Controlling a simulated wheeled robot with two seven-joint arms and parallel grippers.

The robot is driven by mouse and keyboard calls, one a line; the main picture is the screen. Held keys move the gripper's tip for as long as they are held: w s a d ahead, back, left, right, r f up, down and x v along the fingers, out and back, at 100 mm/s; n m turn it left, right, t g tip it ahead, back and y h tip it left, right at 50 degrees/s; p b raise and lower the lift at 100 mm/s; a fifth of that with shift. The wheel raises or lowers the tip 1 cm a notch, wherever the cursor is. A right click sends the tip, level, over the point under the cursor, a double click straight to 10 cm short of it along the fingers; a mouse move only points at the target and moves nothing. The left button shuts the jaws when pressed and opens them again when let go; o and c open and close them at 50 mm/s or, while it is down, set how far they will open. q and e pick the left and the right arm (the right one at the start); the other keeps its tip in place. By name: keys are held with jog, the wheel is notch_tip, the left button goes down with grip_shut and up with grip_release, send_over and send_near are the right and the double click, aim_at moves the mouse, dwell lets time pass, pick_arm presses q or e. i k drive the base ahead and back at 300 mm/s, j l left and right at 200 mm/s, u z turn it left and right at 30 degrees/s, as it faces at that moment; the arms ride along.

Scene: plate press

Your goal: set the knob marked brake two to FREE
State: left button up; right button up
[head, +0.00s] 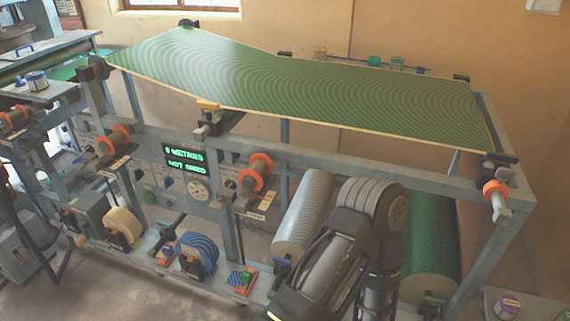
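No marking reading brake two is legible, so I cannot tell which knob it is. On the machine's front, a small panel carries a blue knob (167,183), a green knob (149,198) and a round gauge (198,190). Orange-rimmed wheels, one at the middle (256,172) and one further left (113,140), have small pale labels beside them that are too small to read. A dark arm of mine covers the lower middle right. I make out no gripper fingers of either hand.
Green patterned cloth (310,90) stretches across the machine top. A lit display (185,160) reads 0 METRES, with NOT below. A grey roll (303,215) and a green roll (432,245) stand low beside my arm. A blue striped roll (197,254) sits left.

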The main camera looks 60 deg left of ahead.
aim_at(229, 183)
jog(key=u, duration=0.45)
jog(key=j+u, duration=0.15)
jog(key=u, duration=0.75)
jog(key=i+j+u, duration=0.1)
jog(key=u, duration=0.8)
jog(key=k+l, duration=0.1)
jog(key=i+j, duration=0.1)
